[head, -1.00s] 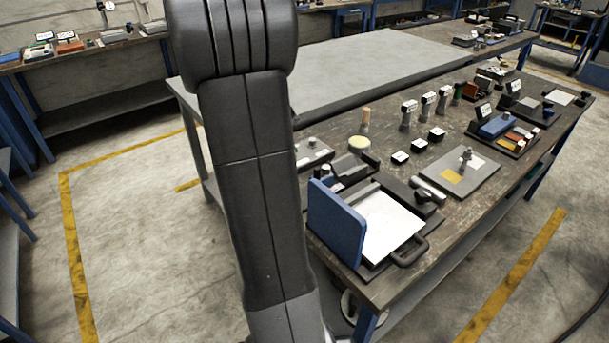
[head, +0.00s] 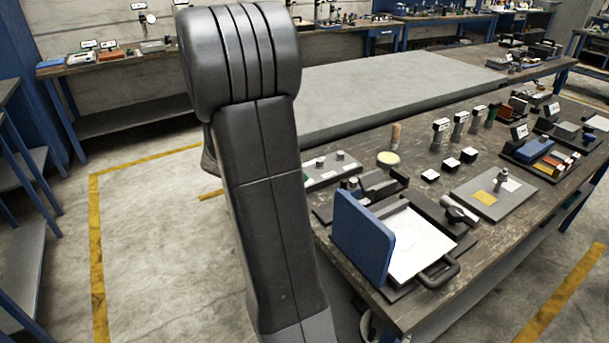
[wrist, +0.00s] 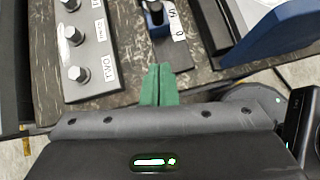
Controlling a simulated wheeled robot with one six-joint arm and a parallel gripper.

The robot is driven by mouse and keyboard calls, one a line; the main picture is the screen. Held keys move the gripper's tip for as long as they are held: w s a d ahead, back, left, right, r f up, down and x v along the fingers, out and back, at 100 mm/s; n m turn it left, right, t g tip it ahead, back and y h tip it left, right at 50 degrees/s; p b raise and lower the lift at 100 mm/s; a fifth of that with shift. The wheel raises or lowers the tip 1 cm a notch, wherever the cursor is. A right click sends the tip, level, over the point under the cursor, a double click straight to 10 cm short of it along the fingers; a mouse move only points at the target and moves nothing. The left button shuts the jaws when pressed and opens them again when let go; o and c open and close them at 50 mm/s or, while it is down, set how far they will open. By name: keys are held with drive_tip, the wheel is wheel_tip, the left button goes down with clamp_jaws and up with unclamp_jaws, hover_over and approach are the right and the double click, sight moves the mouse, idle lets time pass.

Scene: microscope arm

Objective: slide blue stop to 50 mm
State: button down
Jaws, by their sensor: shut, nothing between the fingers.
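In the wrist view, my gripper (wrist: 160,86) has its two green fingers together, with nothing between them. The fingertips point at the near end of a dark narrow base (wrist: 172,48) with a white label (wrist: 174,18). A small dark blue piece (wrist: 154,6) with a metal part shows on this base at the top edge; it may be the blue stop, and it is partly cut off. The fingers look apart from it. A scale or 50 mm mark cannot be read. In the head view my gripper is hidden behind my arm.
A grey plate with several metal knobs (wrist: 88,50) lies left of the fingers in the wrist view. A large blue panel (head: 362,238) stands upright beside a white sheet (head: 420,243) on the workbench (head: 330,240). Several small fixtures crowd the bench behind. The grey table (head: 400,88) is clear.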

sight(341, 185)
drive_tip(key=x, duration=0.7)
drive_tip(key=shift+d+f+b, duration=0.25)
drive_tip(key=shift+f+b, duration=0.1)
drive_tip(key=shift+b, duration=0.05)
drive_tip(key=shift+w+d+r, duration=0.1)
drive_tip(key=shift+w+d, duration=0.2)
drive_tip(key=shift+d, duration=0.25)
drive_tip(key=shift+w+d, duration=0.25)
drive_tip(key=shift+d, duration=0.3)
drive_tip(key=shift+w+d, duration=0.3)
drive_tip(key=shift+d, duration=0.35)
drive_tip(key=shift+w+d+p, duration=0.25)
drive_tip(key=shift+d+p, duration=0.15)
drive_tip(key=shift+d, duration=0.2)
drive_tip(key=shift+a, duration=0.2)
